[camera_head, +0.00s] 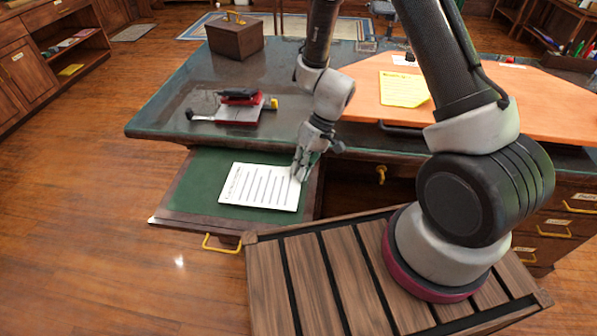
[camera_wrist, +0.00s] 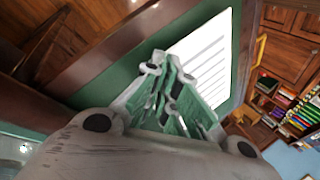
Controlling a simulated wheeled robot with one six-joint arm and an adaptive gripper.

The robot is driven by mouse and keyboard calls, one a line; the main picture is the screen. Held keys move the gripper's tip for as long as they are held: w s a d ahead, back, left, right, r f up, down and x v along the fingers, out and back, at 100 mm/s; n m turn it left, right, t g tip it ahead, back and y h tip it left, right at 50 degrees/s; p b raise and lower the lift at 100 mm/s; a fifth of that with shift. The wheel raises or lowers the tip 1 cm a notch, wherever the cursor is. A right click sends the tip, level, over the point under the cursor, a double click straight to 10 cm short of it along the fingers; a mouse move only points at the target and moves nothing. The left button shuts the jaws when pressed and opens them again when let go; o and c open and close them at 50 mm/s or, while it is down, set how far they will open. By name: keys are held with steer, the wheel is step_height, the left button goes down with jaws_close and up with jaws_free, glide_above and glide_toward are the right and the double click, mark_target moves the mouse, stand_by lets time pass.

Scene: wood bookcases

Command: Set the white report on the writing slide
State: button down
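The white report (camera_head: 262,187), a printed sheet with dark lines, lies over the green writing slide (camera_head: 188,190), which is pulled out from the desk. It looks about flat, with green showing around it. My gripper (camera_head: 300,168) is at the report's right edge, near its upper right corner. In the wrist view my gripper's fingertips (camera_wrist: 164,66) are drawn together at the near edge of the white report (camera_wrist: 205,58), with green slide (camera_wrist: 112,76) beside it. The fingers look shut on that edge; the exact contact is partly hidden.
The desk (camera_head: 160,112) above the slide carries a red and grey stapler-like item (camera_head: 240,105) and a wooden box (camera_head: 235,38). A yellow sheet (camera_head: 402,89) lies on an orange desk mat (camera_head: 480,100). A brass slide handle (camera_head: 220,245) sticks out in front. Open floor lies left.

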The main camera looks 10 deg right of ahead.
steer(key=shift+f, duration=0.55)
steer(key=c, duration=1.9)
jaws_free()
steer(key=shift+f, duration=0.1)
steer(key=d+r+t, duration=0.1)
steer(key=d+r, duration=0.4)
steer(key=r, duration=0.6)
steer(key=d+r+t, duration=0.1)
steer(key=d+r, duration=0.4)
steer(key=r, duration=0.6)
steer(key=s+d+r+m+t+h, duration=0.1)
steer(key=s+d+r, duration=0.3)
steer(key=s+r, duration=0.1)
steer(key=s+d+r+m+t+h, duration=0.2)
steer(key=s+d+r, duration=0.3)
steer(key=s+d+r+m+t+h, duration=0.1)
steer(key=s+d+r+m, duration=0.1)
steer(key=s+d+r, duration=0.2)
steer(key=shift+s+d+r+h, duration=0.1)
steer(key=shift+s+r+h, duration=0.15)
steer(key=shift+r, duration=0.2)
steer(key=shift+s+d+r+h, duration=0.1)
steer(key=shift+s+r+h, duration=0.1)
steer(key=shift+r, duration=0.25)
